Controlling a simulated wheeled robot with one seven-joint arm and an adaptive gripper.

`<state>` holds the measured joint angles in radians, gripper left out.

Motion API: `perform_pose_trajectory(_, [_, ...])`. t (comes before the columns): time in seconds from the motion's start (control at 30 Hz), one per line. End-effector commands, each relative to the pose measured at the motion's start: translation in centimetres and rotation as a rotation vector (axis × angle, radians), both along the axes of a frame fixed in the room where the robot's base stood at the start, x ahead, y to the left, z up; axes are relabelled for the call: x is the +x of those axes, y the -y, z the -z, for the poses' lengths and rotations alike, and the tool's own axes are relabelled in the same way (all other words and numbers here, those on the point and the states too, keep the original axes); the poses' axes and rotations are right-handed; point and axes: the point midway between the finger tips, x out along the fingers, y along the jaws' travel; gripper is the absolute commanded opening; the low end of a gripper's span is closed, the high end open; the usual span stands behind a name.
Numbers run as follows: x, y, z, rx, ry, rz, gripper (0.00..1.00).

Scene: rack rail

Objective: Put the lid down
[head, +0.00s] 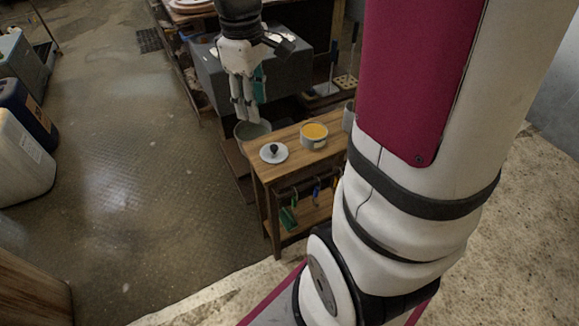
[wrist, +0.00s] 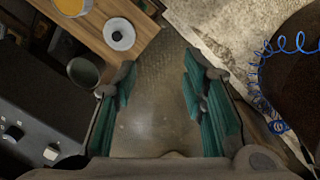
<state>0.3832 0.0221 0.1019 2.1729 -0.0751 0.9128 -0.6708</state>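The lid (head: 274,152) is a light grey disc with a dark knob. It lies flat on the wooden table near its front left corner; it also shows in the wrist view (wrist: 119,34). A pot (head: 314,135) with yellow-orange contents stands uncovered beside it, and shows at the upper left of the wrist view (wrist: 74,6). My gripper (head: 246,115) hangs in the air beyond the table's left end, apart from the lid. In the wrist view its teal-padded fingers (wrist: 160,92) are spread wide with only floor between them.
The wooden table (head: 284,169) has tools hanging under its top. A grey-green bucket (head: 252,131) stands close behind it. A grey machine (head: 287,72) is at the back. Containers (head: 22,150) stand at the far left, and the floor (head: 130,170) between is clear.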

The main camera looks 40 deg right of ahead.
Motion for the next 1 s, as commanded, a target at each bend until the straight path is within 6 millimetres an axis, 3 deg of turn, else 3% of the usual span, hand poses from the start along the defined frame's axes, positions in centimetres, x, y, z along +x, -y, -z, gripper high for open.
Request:
perform_pose_trajectory(0.1, [-3.8, -3.1, -3.0, -0.008, 0.03, 0.08, 0.39])
perform_pose_trajectory(0.3, [-10.9, -7.3, -5.6, 0.011, 0.069, 0.226, 0.39])
perform_pose_trajectory(0.5, [-17.5, -9.9, -6.0, 0.052, 0.098, 0.355, 0.39])
perform_pose_trajectory(0.6, [-19.6, -10.6, -5.7, 0.071, 0.104, 0.398, 0.39])
perform_pose_trajectory(0.77, [-21.4, -11.0, -5.3, 0.087, 0.107, 0.435, 0.39])
perform_pose_trajectory(1.0, [-21.7, -11.1, -5.3, 0.09, 0.106, 0.444, 0.39])
